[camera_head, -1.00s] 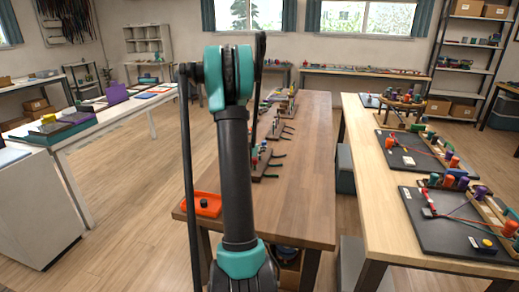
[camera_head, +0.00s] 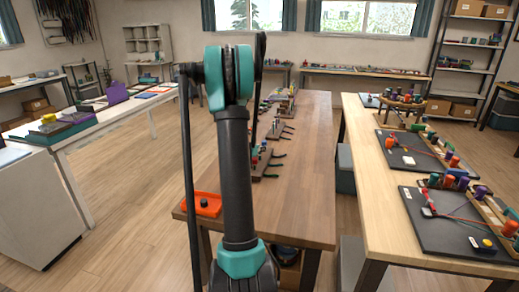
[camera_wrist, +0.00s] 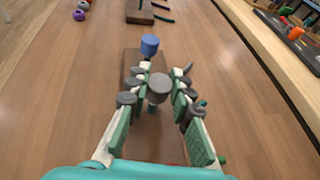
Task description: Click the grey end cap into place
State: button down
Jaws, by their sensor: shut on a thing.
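In the wrist view, the grey end cap (camera_wrist: 160,83) is a short round grey piece between the fingertips of my gripper (camera_wrist: 158,92). My gripper is shut on the cap, with one finger on each side. A small dark part shows just below the cap; I cannot tell whether the cap touches it or is seated on it. A brown wooden block (camera_wrist: 131,62) lies behind the fingertips, partly hidden by them. A blue cylinder (camera_wrist: 150,45) stands just beyond the cap.
An orange tray (camera_head: 213,211) with a dark knob sits at the near left of the brown table (camera_head: 310,190). Wooden fixtures with dark hooks (camera_head: 268,163) line the table farther back. The table's right side is clear. A light table (camera_head: 380,205) with braiding boards stands to the right.

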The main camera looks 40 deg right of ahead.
jog(key=shift+f, duration=0.85)
jog(key=shift+r, duration=0.1)
jog(key=c, duration=1)
grip_release()
jog(key=shift+o, duration=0.2)
jog(key=shift+v, duration=3)
jog(key=shift+d, duration=0.1)
